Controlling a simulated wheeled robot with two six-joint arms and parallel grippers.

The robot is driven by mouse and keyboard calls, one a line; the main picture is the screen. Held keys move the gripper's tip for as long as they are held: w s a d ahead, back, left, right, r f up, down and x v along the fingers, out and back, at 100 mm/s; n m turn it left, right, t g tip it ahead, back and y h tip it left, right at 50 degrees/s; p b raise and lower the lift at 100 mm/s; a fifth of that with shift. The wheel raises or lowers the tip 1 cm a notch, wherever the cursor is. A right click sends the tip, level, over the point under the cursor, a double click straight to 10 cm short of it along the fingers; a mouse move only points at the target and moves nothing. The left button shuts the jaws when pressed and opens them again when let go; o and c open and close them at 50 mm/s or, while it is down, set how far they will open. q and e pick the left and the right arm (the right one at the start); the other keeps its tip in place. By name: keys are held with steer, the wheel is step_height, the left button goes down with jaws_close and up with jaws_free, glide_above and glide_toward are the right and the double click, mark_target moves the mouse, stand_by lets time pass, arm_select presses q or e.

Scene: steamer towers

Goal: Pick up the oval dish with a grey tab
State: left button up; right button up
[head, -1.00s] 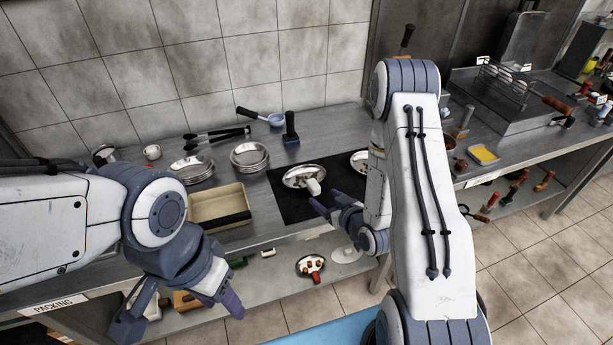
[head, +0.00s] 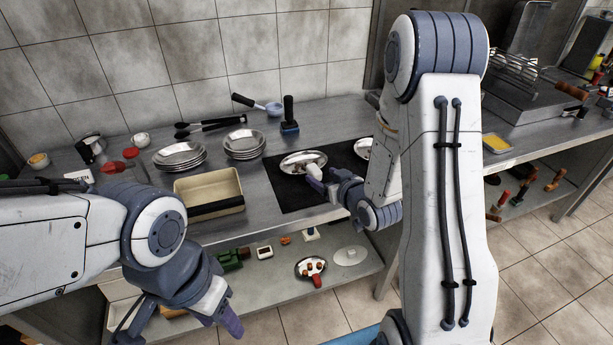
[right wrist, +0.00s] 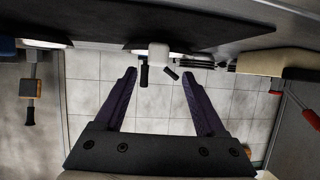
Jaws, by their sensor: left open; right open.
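A shiny oval dish (head: 298,159) with small brown food lies on a dark mat (head: 286,195) on the counter. Its pale grey tab (head: 312,171) sticks out from the front edge. My right gripper (head: 328,180) is open, just in front of and slightly right of the tab, partly covering that area. In the right wrist view the pale tab (right wrist: 158,56) stands beyond and between the open fingertips (right wrist: 158,76), with no visible contact. My left gripper (head: 188,316) is open and empty, low in front of the counter.
A second dish (head: 363,147) is partly hidden behind my right arm. A beige tray (head: 209,187) is left of the mat, with stacked metal plates (head: 180,155) behind it. A dark-handled tool (head: 289,115) stands behind the mat. The lower shelf holds a red-handled dish (head: 310,267).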

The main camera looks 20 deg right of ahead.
mark_target(317, 171)
steer(key=shift+x, duration=0.85)
steer(key=shift+p+x, duration=0.4)
steer(key=shift+x, duration=1.95)
steer(key=shift+d, duration=0.2)
jaws_close()
